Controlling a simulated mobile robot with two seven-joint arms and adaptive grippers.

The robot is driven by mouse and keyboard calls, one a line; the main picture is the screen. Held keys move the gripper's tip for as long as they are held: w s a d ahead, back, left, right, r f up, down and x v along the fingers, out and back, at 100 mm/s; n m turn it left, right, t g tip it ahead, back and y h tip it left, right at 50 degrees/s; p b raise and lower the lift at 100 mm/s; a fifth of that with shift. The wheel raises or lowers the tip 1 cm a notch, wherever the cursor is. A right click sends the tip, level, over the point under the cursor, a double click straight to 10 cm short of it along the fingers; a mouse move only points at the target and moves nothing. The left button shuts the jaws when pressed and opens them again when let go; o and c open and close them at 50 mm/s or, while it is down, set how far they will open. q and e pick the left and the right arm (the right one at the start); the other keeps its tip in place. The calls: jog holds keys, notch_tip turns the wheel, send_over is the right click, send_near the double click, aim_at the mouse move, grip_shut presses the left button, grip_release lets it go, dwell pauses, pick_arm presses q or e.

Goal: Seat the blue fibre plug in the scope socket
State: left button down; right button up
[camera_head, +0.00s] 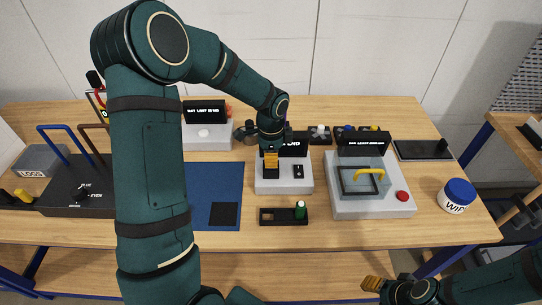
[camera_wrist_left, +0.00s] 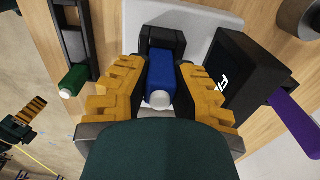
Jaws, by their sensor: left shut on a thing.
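The blue fibre plug (camera_wrist_left: 161,78) shows in the left wrist view, with a pale rounded end toward the camera. My left gripper (camera_head: 271,158) is shut on it, with yellow fingers on both sides. The plug's far end meets a black socket block (camera_wrist_left: 163,38) on the white scope base (camera_head: 284,186). I cannot tell how deep it sits. In the head view my fingers hide the plug. The scope's black display (camera_wrist_left: 235,80) is beside the right finger. My right gripper (camera_head: 372,284) is low at the front, away from the scope; its finger opening is unclear.
A black holder (camera_head: 282,217) with a green plug (camera_head: 300,210) lies in front of the scope. A grey device with a yellow handle (camera_head: 370,174) and a white tub with a blue lid (camera_head: 458,196) stand to the right. A blue mat (camera_head: 205,180) lies to the left.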

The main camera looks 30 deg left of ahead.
pick_arm(q)
jog(key=shift+f+b, duration=0.3)
jog(key=shift+f, duration=0.25)
jog(key=c, duration=0.9)
grip_release()
jog(key=shift+o, duration=0.2)
jog(key=shift+r, duration=0.1)
notch_tip(320, 180, up, 12)
